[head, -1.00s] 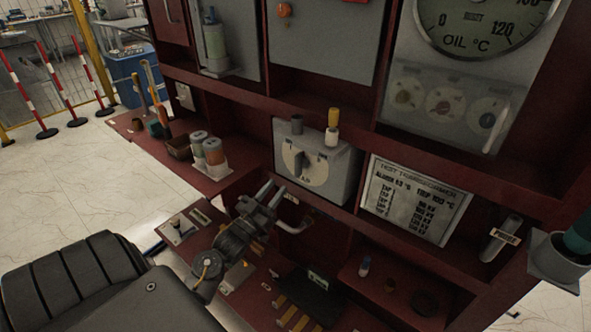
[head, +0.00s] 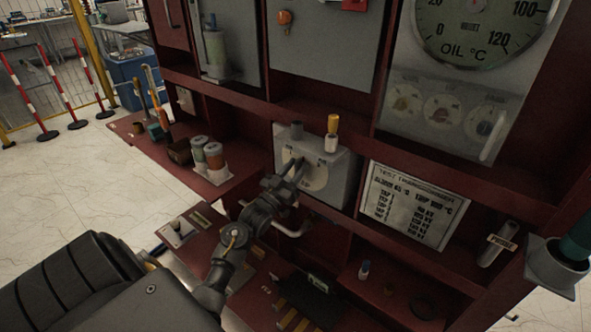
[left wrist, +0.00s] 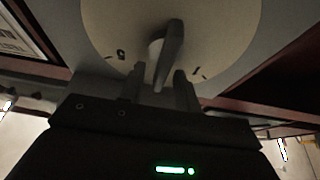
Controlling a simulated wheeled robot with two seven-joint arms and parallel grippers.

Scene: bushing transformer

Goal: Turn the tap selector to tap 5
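The tap selector is a grey box (head: 338,178) with a round pale dial (head: 318,177) on its front, in the middle of the head view. In the left wrist view its dark lever knob (left wrist: 171,50) stands out from the dial (left wrist: 215,35), with small marks near the lower rim. My left gripper (head: 293,166) is at the dial face and hides much of the knob in the head view. In the left wrist view its fingers (left wrist: 160,86) are apart, one on each side of the knob's near end. I cannot tell whether they touch it. My right gripper is not in view.
A printed tap table plate (head: 412,204) is right of the selector. A yellow-topped part (head: 332,133) stands on the box. Jars (head: 214,156) stand on the shelf to the left. The dark red cabinet's shelves surround the selector.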

